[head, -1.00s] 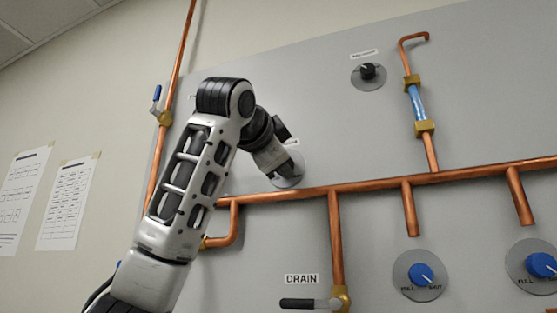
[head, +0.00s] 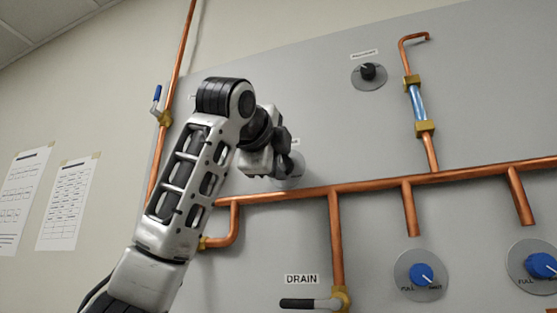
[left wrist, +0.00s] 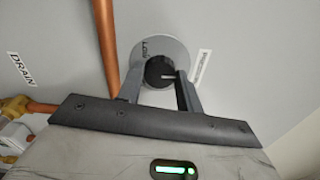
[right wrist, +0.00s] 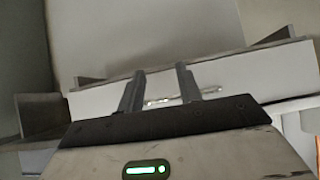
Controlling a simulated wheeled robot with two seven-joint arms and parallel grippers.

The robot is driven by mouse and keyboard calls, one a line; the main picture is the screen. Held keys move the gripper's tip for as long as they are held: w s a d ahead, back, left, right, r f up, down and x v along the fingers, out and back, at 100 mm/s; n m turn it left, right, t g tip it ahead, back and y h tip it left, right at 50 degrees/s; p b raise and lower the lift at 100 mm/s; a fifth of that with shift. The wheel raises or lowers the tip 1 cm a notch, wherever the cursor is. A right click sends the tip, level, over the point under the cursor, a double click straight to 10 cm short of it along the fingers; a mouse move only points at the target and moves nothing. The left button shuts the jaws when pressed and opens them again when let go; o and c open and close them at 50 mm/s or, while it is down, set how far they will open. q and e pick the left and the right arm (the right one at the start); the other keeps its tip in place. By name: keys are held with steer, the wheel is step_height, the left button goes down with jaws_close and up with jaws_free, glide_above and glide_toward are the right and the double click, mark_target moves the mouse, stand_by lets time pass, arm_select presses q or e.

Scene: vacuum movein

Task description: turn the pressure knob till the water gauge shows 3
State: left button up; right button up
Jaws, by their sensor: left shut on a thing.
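The pressure knob is a black round knob (left wrist: 160,70) on a grey disc (left wrist: 150,50), seen in the left wrist view beside a label that seems to read PRESSURE. My left gripper (left wrist: 160,82) is shut on it, one finger at each side. In the head view my left gripper (head: 284,158) covers the knob, and only part of its grey disc (head: 294,172) shows. The water gauge (head: 418,103) is an upright clear tube with blue in it, between brass fittings. Its marks are too small to read. My right gripper (right wrist: 160,88) is open and empty.
A copper pipe (head: 380,181) runs across the panel just below the knob. Another black knob (head: 368,71) sits left of the gauge. Blue knobs (head: 421,274) and a drain lever (head: 297,304) are lower down. In the right wrist view, white drawer-like furniture (right wrist: 240,78) lies beyond the fingers.

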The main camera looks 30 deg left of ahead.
stand_by(0.4)
arm_select(q)
steer(key=o, duration=1)
steer(key=b+v, duration=0.4)
steer(key=v, duration=1.2)
arm_select(e)
steer(key=shift+w+a+f, duration=0.15)
steer(key=shift+a+f, duration=0.05)
steer(key=shift+f, duration=0.25)
steer(key=shift+w+a+f, duration=0.1)
steer(key=shift+a+f, duration=0.1)
steer(key=shift+f, duration=0.25)
arm_select(q)
steer(key=shift+f, duration=0.1)
arm_select(e)
steer(key=shift+f, duration=0.1)
